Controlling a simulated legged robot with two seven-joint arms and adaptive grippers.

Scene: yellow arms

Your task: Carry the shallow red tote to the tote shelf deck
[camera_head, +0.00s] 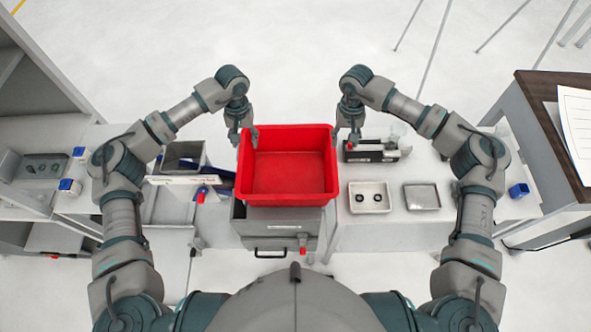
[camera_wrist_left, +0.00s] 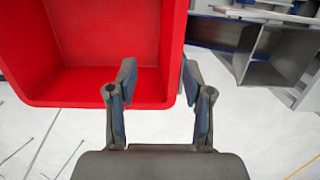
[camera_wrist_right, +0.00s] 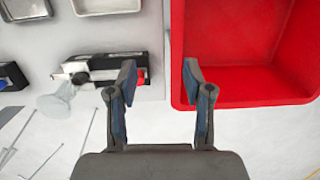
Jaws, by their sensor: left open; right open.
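The shallow red tote (camera_head: 290,172) sits upright and empty in the middle of the head view, above a grey drawer unit with a handle. My left gripper (camera_head: 244,136) is open at the tote's far left corner. In the left wrist view the tote's wall (camera_wrist_left: 174,50) lies between the open fingers (camera_wrist_left: 157,78). My right gripper (camera_head: 345,138) is open at the far right corner. In the right wrist view the tote (camera_wrist_right: 240,50) also shows, with its side wall between the open fingers (camera_wrist_right: 158,78). I cannot tell whether any finger touches the tote. I cannot identify the tote shelf deck.
Right of the tote, a light table holds a black-and-white device (camera_head: 372,151), a small tray with two dark rings (camera_head: 369,197) and an empty grey tray (camera_head: 421,197). Grey bins (camera_head: 182,158) stand at left. A dark-topped desk (camera_head: 540,95) is far right.

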